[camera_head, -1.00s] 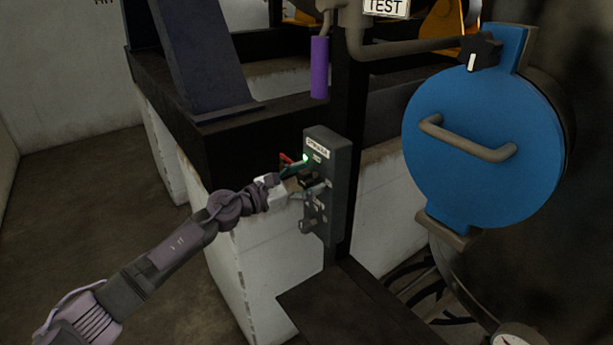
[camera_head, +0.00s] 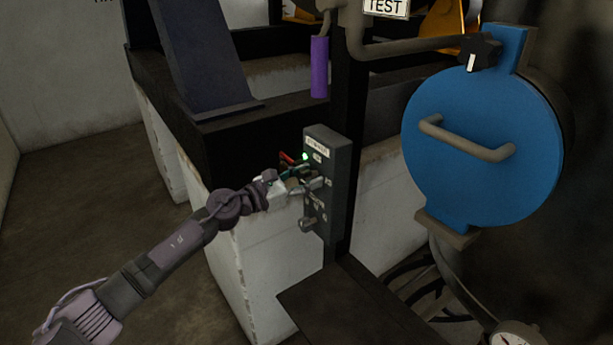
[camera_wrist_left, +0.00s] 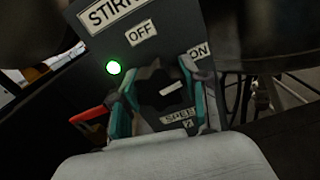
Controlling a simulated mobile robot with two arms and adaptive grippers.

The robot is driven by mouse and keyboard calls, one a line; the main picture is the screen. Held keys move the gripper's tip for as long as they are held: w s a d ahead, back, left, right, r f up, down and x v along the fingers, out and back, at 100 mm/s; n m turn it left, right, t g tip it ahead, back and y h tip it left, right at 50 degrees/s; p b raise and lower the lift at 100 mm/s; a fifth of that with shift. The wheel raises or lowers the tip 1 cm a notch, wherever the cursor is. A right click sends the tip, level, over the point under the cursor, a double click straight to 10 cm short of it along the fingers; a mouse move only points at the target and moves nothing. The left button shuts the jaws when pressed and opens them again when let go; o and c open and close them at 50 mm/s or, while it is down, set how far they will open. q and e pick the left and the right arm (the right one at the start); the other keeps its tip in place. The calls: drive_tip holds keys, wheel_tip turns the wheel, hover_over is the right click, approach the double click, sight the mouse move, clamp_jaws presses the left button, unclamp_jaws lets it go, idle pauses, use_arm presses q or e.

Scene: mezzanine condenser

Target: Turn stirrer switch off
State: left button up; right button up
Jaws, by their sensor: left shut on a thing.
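The stirrer switch is a black knob (camera_wrist_left: 168,98) with a white pointer mark on a grey control box (camera_head: 342,182). In the left wrist view, OFF is printed above the knob and ON at its upper right. The pointer mark slants to the right, nearer the ON side. A green lamp (camera_wrist_left: 114,67) is lit on the box. My left gripper (camera_wrist_left: 167,84) has its teal-padded fingers on either side of the knob, shut on it. It also shows against the box in the head view (camera_head: 299,178), where it mostly hides the knob. My right gripper is not in view.
A red part (camera_wrist_left: 92,112) sticks out left of the knob, close to a finger. A lever-like part (camera_head: 307,224) sits low on the box. A purple handle (camera_head: 319,67) hangs above, and a blue round hatch (camera_head: 480,150) stands to the right.

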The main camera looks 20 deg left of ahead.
use_arm(q)
drive_tip(key=n+p, duration=0.1)
drive_tip(key=n, duration=0.3)
drive_tip(key=shift+r+p, duration=0.1)
drive_tip(key=shift+p, duration=0.25)
drive_tip(key=n+p, duration=0.2)
drive_tip(key=n, duration=0.3)
drive_tip(key=n+p, duration=0.2)
drive_tip(key=n, duration=0.3)
drive_tip(key=shift+n+p, duration=0.75)
drive_tip(key=shift+n, duration=0.55)
drive_tip(key=o, duration=1.2)
drive_tip(key=shift+c, duration=0.2)
